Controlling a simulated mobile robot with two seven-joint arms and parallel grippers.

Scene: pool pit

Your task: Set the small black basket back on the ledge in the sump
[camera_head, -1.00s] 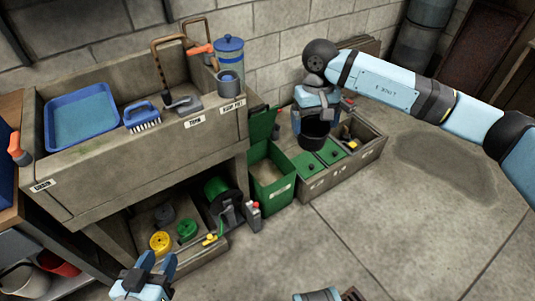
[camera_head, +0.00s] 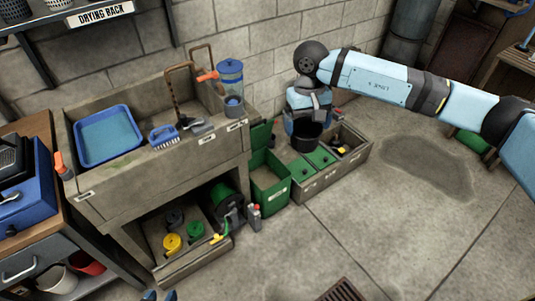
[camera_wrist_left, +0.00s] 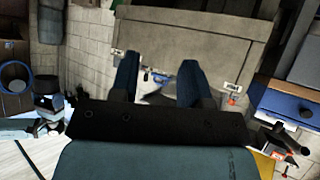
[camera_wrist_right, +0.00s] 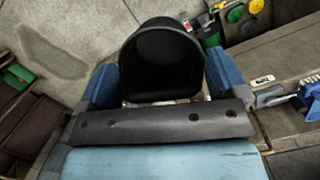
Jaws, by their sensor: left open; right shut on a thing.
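The small black basket (camera_head: 306,136) hangs from my right gripper (camera_head: 307,117), above the green lids of a low concrete box (camera_head: 318,182) on the floor. In the right wrist view the basket (camera_wrist_right: 160,62) sits between the two blue fingers, which are shut on it; its dark hollow faces the camera. I cannot tell whether it touches the box below. My left gripper (camera_wrist_left: 158,82) is open and empty; only its fingertips show at the bottom edge of the head view. I cannot make out which surface is the sump ledge.
The concrete box has an open compartment (camera_head: 352,141) at right. A green bin (camera_head: 270,183) stands left of it. A concrete sink (camera_head: 170,185) holds a blue tray (camera_head: 107,134).

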